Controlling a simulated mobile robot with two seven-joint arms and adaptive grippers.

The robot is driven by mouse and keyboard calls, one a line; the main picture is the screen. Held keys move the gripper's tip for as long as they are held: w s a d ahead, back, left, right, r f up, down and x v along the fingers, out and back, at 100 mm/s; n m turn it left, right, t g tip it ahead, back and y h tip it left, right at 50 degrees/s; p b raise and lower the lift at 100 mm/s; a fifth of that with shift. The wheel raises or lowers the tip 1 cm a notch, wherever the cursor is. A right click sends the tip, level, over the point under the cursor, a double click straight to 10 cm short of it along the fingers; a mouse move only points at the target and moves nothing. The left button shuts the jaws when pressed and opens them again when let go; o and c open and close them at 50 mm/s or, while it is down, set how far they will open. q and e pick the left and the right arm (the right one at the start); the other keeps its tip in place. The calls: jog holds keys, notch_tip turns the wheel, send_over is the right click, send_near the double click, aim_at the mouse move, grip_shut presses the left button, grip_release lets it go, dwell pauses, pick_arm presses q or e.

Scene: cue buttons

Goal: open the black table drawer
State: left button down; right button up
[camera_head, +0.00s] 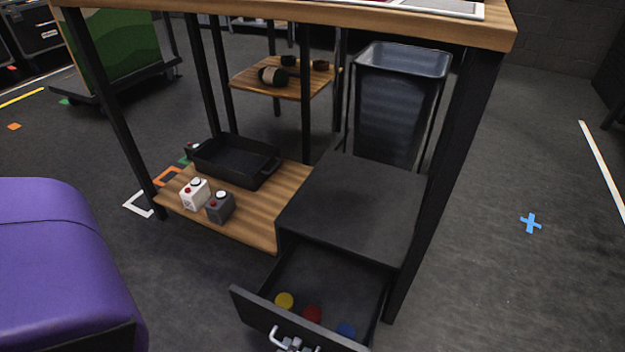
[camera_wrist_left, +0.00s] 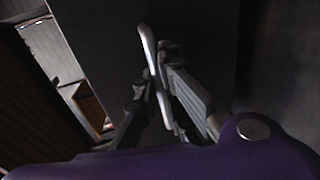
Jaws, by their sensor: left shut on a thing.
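The black table drawer (camera_head: 255,308) is pulled well out of its black cabinet (camera_head: 355,200) in the head view. Yellow (camera_head: 284,300), red (camera_head: 312,314) and blue (camera_head: 346,331) round buttons show inside it. A silver bar handle (camera_head: 275,336) is on the drawer front, and it also shows in the wrist view (camera_wrist_left: 148,48). My left gripper (camera_head: 296,345) is at the handle, low in the head view and partly cut off by the bottom edge. In the wrist view its fingers (camera_wrist_left: 160,88) are closed around the handle bar. My right gripper is not in view.
The cabinet stands on a low wooden shelf (camera_head: 245,218) under the table. A black tray (camera_head: 235,160), a white button box (camera_head: 195,194) and a dark button box (camera_head: 220,207) are on the shelf. A grey bin (camera_head: 390,110) stands behind. The floor at right is clear.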

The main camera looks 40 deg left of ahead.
pick_arm(q)
jog(key=shift+f+v, duration=0.15)
jog(key=shift+v, duration=0.5)
jog(key=shift+f+v, duration=0.15)
jog(key=shift+v, duration=0.55)
jog(key=shift+d, duration=0.1)
jog(key=c, duration=2.1)
grip_release()
jog(key=o, duration=1.5)
jog(key=r, duration=0.8)
jog(key=shift+a+r, duration=0.2)
jog(key=shift+r, duration=0.1)
jog(key=shift+c, duration=0.2)
jog(key=shift+s+d+r, duration=0.1)
jog(key=shift+r, duration=0.5)
jog(key=c, duration=0.6)
jog(key=shift+r, duration=0.15)
jog(key=c, duration=0.8)
jog(key=shift+c, duration=0.4)
